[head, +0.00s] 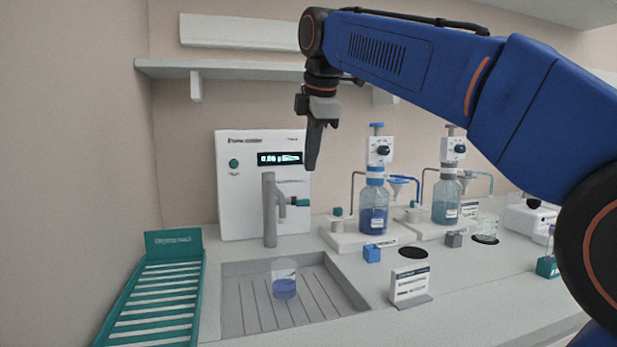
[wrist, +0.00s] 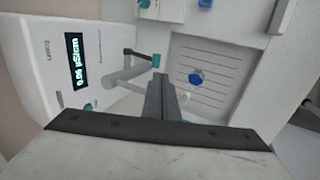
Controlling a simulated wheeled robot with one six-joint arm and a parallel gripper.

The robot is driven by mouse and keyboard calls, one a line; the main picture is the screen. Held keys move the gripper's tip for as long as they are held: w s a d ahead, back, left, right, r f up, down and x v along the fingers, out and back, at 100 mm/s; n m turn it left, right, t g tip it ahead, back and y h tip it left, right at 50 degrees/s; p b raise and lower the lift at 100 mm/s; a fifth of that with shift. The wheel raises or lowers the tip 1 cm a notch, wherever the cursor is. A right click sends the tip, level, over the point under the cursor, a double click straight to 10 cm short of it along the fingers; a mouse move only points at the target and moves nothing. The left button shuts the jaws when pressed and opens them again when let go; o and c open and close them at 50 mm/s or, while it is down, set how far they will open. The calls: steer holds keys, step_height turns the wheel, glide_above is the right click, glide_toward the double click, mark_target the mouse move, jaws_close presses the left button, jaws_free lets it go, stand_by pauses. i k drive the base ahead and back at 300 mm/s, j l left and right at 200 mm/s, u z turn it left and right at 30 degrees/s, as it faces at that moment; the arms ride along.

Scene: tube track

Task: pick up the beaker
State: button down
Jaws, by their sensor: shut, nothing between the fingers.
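A clear beaker (head: 284,275) with blue liquid in its lower part stands upright in the grey sink tray (head: 235,300). In the wrist view this beaker (wrist: 195,78) shows from above, right of my fingers. My gripper (head: 311,166) points down in the air, well above the counter and the tray, in front of the white water unit. Its fingers are shut and empty, and they also show in the wrist view (wrist: 158,82). A second clear glass beaker (head: 487,227) stands on the counter at the right, on or beside a dark round spot.
A white unit (head: 230,190) with a display stands behind the grey tap (head: 269,210), which rises at the tray's back edge. A teal rack (head: 155,295) lies left. Two dispenser bottles (head: 374,205) (head: 446,203), a blue block (head: 372,253) and a label stand (head: 410,284) are right.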

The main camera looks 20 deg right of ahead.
mark_target(283, 272)
steer(key=k, duration=1)
